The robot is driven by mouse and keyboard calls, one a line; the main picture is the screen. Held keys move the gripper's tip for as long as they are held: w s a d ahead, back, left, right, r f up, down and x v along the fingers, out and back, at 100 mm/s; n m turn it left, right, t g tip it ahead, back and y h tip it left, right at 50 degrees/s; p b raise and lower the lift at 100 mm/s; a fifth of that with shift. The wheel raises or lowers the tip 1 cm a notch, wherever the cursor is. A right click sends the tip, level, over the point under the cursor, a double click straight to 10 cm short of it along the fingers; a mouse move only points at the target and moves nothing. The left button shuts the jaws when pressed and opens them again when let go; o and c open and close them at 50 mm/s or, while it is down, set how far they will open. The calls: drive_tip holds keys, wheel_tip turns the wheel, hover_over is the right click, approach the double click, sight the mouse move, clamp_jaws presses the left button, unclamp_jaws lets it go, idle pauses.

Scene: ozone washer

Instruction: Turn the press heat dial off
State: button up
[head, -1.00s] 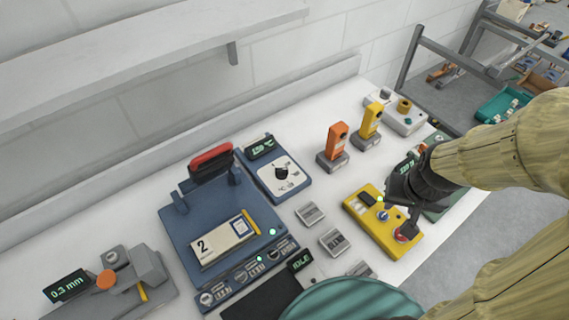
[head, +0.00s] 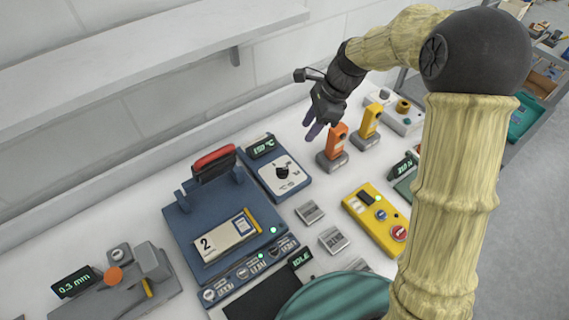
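The press heat dial (head: 283,172) is a small black knob on the white face of a blue control box (head: 262,181). The box has a green-lit display (head: 262,147) reading about 150 °C, with a green light. The blue press (head: 200,213) with a red handle stands just left of the box. My gripper (head: 312,131) hangs in the air up and to the right of the dial, apart from it, with its dark fingers pointing down and left. I see nothing in it. The fingers look close together, but their gap is too small to judge.
An orange block (head: 337,141) and a yellow block (head: 369,120) stand close to my gripper on the right. A yellow button box (head: 377,220) lies in front. Small grey blocks (head: 310,212) sit between. A shelf (head: 140,45) juts from the wall above.

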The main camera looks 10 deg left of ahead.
sight(283, 169)
idle(0.3)
drive_tip(key=p+x, duration=0.2)
drive_tip(key=x, duration=1.5)
drive_tip(key=shift+f+p, duration=0.25)
drive_tip(key=shift+p, duration=0.15)
clamp_jaws()
